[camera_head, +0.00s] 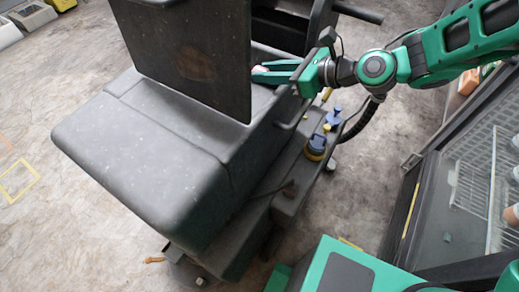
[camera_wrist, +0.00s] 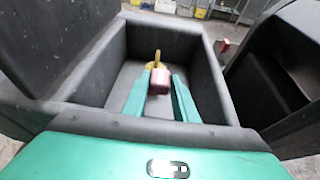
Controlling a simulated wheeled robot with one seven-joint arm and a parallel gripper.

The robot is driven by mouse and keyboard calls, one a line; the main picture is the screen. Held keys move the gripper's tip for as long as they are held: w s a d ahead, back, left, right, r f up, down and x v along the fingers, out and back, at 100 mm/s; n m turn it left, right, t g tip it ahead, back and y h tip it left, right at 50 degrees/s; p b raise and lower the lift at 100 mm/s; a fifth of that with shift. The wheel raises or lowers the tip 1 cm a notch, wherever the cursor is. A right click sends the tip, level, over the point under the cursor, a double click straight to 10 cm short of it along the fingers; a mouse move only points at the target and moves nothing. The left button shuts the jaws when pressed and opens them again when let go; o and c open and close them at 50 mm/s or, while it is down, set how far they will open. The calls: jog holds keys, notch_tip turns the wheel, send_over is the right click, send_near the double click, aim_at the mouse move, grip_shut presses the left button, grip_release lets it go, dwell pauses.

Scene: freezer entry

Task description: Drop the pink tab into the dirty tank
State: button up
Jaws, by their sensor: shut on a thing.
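My gripper (camera_head: 264,74) reaches in from the right, behind the raised dark lid (camera_head: 195,60) of a grey machine (camera_head: 150,140). In the wrist view its two green fingers are shut on the pink tab (camera_wrist: 160,82), which sits between the fingertips. A yellow piece (camera_wrist: 157,57) shows just beyond the tab; I cannot tell whether it is joined to it. The fingers and tab are over an open, dark, box-shaped tank (camera_wrist: 205,72), within its rim as seen from the wrist. In the head view the lid hides most of the tank opening.
Another dark open compartment (camera_wrist: 270,85) stands right of the tank in the wrist view. Blue and yellow fittings (camera_head: 316,145) and a black hose (camera_head: 360,125) are on the machine's side. A glass-fronted freezer (camera_head: 470,190) stands at the right.

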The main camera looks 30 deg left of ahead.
jog(key=o, duration=1.1)
jog(key=v, duration=1.1)
jog(key=shift+w+f, duration=0.1)
